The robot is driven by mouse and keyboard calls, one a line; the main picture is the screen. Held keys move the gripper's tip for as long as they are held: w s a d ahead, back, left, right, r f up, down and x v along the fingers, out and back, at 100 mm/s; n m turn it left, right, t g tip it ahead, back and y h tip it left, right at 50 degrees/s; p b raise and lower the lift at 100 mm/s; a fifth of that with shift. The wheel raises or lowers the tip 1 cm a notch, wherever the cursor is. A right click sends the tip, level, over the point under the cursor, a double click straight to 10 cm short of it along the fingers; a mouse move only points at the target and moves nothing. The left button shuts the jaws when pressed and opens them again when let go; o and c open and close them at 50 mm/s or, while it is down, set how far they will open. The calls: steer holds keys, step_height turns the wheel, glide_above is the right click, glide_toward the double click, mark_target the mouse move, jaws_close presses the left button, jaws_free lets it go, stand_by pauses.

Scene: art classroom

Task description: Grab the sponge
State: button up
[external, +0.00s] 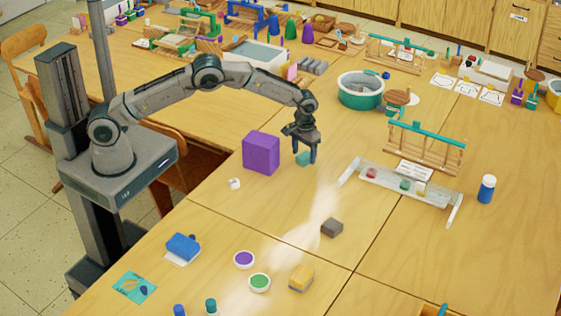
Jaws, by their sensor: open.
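My gripper (305,156) points down with its fingers apart, just right of a purple box. A small teal block (302,160) shows between and behind the fingers; I cannot tell if they touch it. A yellow-orange block (301,279), sponge-like in look, lies on the table near the front. A dark grey block (332,228) lies behind it to the right. A blue block (182,246) lies on a white sheet at the front left. I cannot tell for certain which of these is the sponge.
The purple box (261,153) stands close to my gripper's left. A clear tray (405,185) with small jars and a wooden rack with a teal bar (426,132) stand to the right. Paint pots (244,259) sit at the front. The table's middle is mostly clear.

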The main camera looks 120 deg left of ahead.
steer(key=shift+f, duration=0.7)
steer(key=c, duration=1)
steer(key=shift+c, duration=0.2)
steer(key=shift+r, duration=0.2)
